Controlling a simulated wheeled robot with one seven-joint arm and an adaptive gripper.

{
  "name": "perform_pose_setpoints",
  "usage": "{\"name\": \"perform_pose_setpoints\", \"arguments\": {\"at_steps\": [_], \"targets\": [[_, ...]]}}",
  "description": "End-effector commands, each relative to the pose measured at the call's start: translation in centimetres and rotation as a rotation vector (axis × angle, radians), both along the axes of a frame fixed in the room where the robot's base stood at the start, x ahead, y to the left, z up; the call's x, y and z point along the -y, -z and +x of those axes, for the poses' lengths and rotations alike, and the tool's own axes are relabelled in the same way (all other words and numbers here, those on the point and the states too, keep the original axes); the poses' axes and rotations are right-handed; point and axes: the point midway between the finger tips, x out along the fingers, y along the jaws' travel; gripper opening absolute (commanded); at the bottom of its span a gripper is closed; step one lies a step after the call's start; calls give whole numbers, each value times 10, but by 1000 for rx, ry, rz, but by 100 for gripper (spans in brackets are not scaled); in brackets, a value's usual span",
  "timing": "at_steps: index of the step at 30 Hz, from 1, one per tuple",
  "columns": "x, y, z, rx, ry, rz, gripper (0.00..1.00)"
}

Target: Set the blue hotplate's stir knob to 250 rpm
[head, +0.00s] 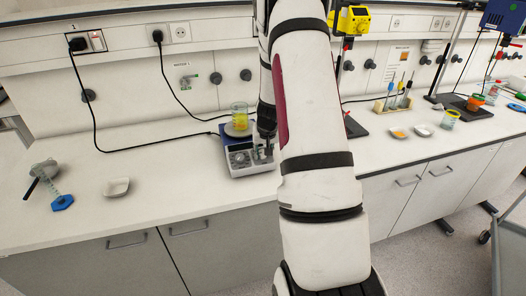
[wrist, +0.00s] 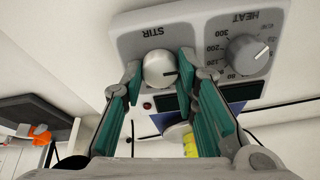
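The hotplate (head: 250,170) stands on the bench in the head view, with a grey front panel and a blue body. In the wrist view its round, pale stir knob (wrist: 158,70) sits under the STIR label, its dark pointer mark toward the right. My gripper (wrist: 158,72) has one teal-padded finger on each side of this knob. The fingers stand apart, with a slim gap at the left; contact at the right cannot be told. The fingers hide the stir scale and part of the display. In the head view my gripper (head: 265,150) is at the panel's right part.
The heat knob (wrist: 250,54) is close to my right finger. A beaker with yellow-green liquid (head: 240,118) stands on the hotplate.

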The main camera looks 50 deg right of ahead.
Motion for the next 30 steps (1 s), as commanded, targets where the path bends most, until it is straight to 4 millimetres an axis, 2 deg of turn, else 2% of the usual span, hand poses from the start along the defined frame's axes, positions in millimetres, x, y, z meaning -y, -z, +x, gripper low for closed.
{"name": "perform_pose_setpoints", "arguments": {"at_steps": [11,30], "targets": [[0,1,1,10,59,17,0],[-1,1,1,73,430,119,0]]}}
